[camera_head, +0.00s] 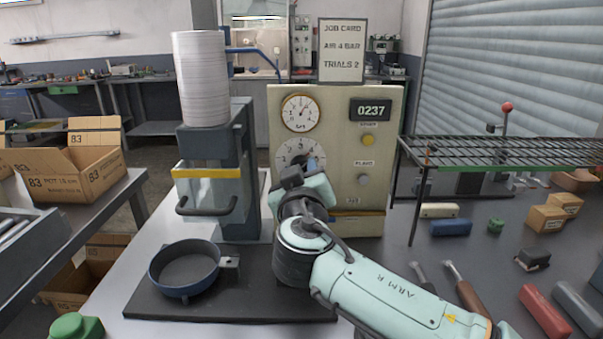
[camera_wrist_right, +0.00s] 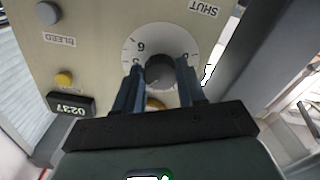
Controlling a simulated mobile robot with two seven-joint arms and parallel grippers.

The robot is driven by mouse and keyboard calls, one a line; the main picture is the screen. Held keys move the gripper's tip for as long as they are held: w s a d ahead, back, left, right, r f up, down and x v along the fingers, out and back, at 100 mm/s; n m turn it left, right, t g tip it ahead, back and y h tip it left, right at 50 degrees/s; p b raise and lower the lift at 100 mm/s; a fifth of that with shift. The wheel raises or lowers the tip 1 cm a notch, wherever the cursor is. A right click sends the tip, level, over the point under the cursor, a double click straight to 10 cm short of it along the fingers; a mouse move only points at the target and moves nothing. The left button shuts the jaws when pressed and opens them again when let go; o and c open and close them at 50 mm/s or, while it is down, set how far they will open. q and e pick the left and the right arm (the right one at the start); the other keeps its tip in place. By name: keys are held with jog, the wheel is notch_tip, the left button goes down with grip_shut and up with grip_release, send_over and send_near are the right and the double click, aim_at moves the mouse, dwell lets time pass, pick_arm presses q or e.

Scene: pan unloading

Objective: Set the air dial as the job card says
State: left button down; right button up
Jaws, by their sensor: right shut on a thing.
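The cream control panel (camera_head: 378,215) stands upright in the middle of the head view. The job card (camera_head: 343,50) above it reads "AIR 4 BAR, TRIALS 2". The air dial (camera_head: 292,150) has a white numbered scale, partly hidden by my right gripper (camera_head: 311,166). In the right wrist view the dark dial knob (camera_wrist_right: 160,72) sits between the two fingers of my right gripper (camera_wrist_right: 158,78), which is shut on it. The pressure gauge (camera_head: 300,112) is above the dial; its needle is too small to read surely. My left gripper is not in view.
Left of the panel stands a press (camera_head: 240,160) with a clear guard and a white stack on top. A round blue pan (camera_head: 187,290) lies in front on a black mat. A counter (camera_head: 370,110) shows 0237. A wire rack (camera_head: 500,150) stands at right.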

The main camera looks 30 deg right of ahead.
jog(key=o, duration=1.1)
jog(key=shift+c, duration=0.2)
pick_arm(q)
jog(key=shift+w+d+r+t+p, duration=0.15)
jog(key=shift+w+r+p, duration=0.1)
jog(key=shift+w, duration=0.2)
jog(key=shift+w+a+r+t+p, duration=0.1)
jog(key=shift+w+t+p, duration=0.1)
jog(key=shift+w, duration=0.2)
pick_arm(e)
jog(key=v, duration=1.3)
jog(key=shift+s, duration=0.25)
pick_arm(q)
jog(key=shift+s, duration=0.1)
pick_arm(e)
jog(key=shift+a, duration=0.1)
